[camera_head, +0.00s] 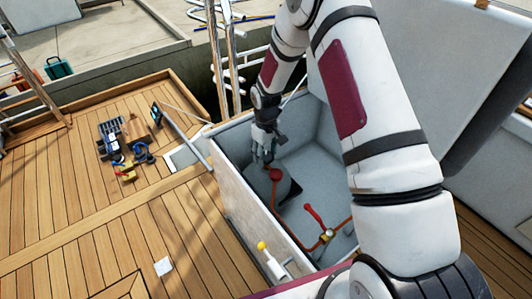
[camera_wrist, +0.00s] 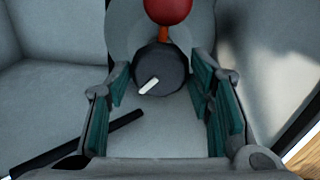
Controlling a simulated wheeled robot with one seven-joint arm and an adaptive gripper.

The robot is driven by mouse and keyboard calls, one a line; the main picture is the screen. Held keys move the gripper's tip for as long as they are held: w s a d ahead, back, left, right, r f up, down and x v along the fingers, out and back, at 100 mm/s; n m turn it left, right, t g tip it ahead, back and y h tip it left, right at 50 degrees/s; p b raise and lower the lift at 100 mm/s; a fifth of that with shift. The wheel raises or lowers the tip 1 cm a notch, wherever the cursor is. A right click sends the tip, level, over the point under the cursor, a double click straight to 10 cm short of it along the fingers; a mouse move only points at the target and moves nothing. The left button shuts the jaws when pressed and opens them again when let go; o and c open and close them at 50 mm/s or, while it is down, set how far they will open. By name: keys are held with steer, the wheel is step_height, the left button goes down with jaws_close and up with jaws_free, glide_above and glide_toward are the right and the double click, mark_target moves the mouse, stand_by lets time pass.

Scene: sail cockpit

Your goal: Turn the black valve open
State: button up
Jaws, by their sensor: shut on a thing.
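The black valve (camera_wrist: 160,70) is a round dark knob with a short white mark, in the wrist view. The mark lies slanted, from lower left to upper right. My gripper (camera_wrist: 160,82) has its two teal-padded fingers on either side of the knob, shut on it. In the head view my gripper (camera_head: 263,155) reaches down into the open grey locker (camera_head: 222,188). There the fingers and wrist hide the black valve.
A red ball-shaped knob (camera_head: 276,175) sits close beside my gripper; it also shows above the valve in the wrist view (camera_wrist: 168,10). A red lever (camera_head: 314,215) stands on orange pipework. A black bar (camera_wrist: 80,145) lies at lower left. Locker walls surround my gripper.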

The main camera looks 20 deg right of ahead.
mark_target(266, 156)
steer(key=n, duration=0.4)
steer(key=shift+n+p, duration=0.35)
steer(key=shift+n, duration=1.35)
steer(key=o, duration=1.1)
steer(key=shift+r, duration=6)
